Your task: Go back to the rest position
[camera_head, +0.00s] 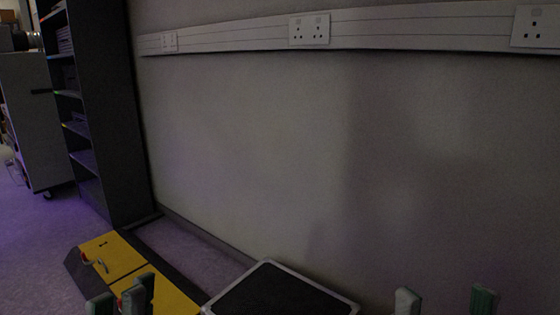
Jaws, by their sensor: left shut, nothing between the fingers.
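My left gripper (120,300) shows at the bottom left edge, only its grey-green fingertips in view. It is shut and empty, in front of a yellow-topped dark platform (150,272). My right gripper (445,301) shows at the bottom right, two fingertips well apart with nothing seen between them. The rest of both grippers is cut off by the lower edge of the view.
A black-topped, light-rimmed panel (283,292) lies low at the bottom middle. A dark shelf unit (105,110) and a pale cabinet (30,120) stand at the left. A grey wall (250,140) with a socket strip (400,29) fills the back. Purple-grey floor (40,230) is open at the left.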

